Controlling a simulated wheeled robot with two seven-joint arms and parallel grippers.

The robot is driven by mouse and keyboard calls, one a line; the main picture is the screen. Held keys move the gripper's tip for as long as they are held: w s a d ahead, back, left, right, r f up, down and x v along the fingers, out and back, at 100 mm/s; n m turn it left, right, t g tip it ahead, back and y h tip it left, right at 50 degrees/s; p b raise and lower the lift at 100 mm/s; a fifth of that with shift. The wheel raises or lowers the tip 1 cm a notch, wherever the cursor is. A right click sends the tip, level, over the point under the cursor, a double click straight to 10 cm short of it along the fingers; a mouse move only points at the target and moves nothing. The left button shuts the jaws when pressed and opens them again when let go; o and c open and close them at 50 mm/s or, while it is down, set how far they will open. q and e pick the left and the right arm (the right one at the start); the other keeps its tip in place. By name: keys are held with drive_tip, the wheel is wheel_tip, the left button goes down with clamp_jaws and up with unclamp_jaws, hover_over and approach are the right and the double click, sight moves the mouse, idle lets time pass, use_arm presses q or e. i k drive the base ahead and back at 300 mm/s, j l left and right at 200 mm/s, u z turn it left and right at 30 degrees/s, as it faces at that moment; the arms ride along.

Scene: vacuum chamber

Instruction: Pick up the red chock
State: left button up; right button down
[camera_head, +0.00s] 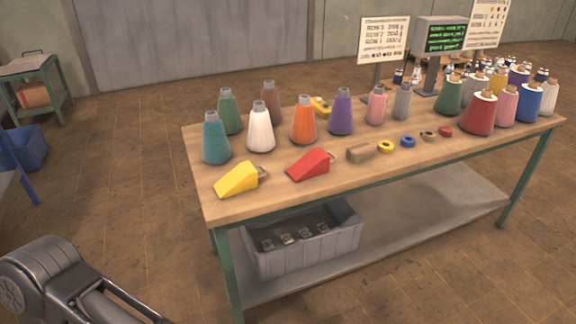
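The red chock (310,165) is a wedge lying on the wooden table top near its front edge, left of the middle. Its thick end faces right and its thin end slopes down to the left. A similar yellow chock (238,180) lies to its left, apart from it. Part of one of my arms shows at the bottom left, well away from the table. Neither gripper is in view.
Several coloured cone-shaped bottles, such as an orange one (303,124), stand behind the chocks. A brown block (360,152) and small rings lie to the right. A grey bin (304,246) sits on the lower shelf. Floor in front of the table is clear.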

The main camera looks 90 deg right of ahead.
sight(316, 163)
drive_tip(key=z, duration=3.1)
drive_tip(key=i+l+u, duration=0.1)
drive_tip(key=i+l, duration=0.15)
drive_tip(key=i+l+u, duration=0.1)
drive_tip(key=l, duration=0.35)
drive_tip(key=i+l+u, duration=0.1)
drive_tip(key=i+l, duration=0.2)
drive_tip(key=i+l+u, duration=0.1)
drive_tip(key=l, duration=0.35)
drive_tip(key=i+l+u, duration=0.1)
drive_tip(key=i+l, duration=0.2)
drive_tip(key=l, duration=0.15)
